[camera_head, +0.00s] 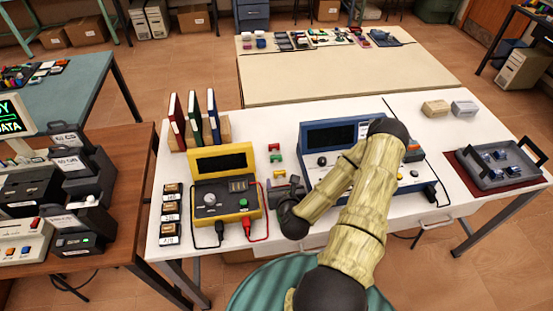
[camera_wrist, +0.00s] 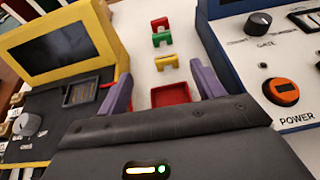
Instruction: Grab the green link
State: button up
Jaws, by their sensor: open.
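The green link (camera_wrist: 162,39) is a small bridge-shaped piece lying on the white table, between a red link (camera_wrist: 160,23) farther off and a yellow link (camera_wrist: 166,62) nearer to me. In the head view the green link (camera_head: 276,158) shows in the same row, between the two instrument boxes. My gripper (camera_wrist: 161,70) is open, with its two purple fingers apart and no link held between them. The green link lies beyond the fingertips, with the yellow link closer to them. In the head view my gripper (camera_head: 282,190) is low over the table, partly hidden by my arm.
A yellow instrument (camera_head: 225,185) stands left of the links and a blue instrument (camera_head: 325,135) right. A red tray (camera_wrist: 170,95) lies between my fingers in the wrist view. Upright books (camera_head: 195,115) stand back left. A grey tray (camera_head: 497,175) is at far right.

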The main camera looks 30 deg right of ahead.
jog(key=shift+w+d+f+b, duration=0.25)
jog(key=shift+w+f+b, duration=0.25)
jog(key=shift+b, duration=0.35)
jog(key=shift+w+d+f+b, duration=0.2)
jog(key=shift+w+b, duration=0.4)
jog(key=shift+b, duration=0.15)
jog(key=p, duration=0.3)
send_near(277, 159)
jog(key=x, duration=0.5)
jog(key=shift+a+r, duration=0.15)
jog(key=shift+a, duration=0.15)
jog(key=shift+w, duration=0.15)
jog(key=shift+w+d, duration=0.15)
jog(key=shift+w, duration=0.1)
jog(key=p+x, duration=0.1)
jog(key=x, duration=0.3)
jog(key=shift+d, duration=0.1)
jog(key=shift+f, duration=0.25)
jog(key=shift+d+f, duration=0.1)
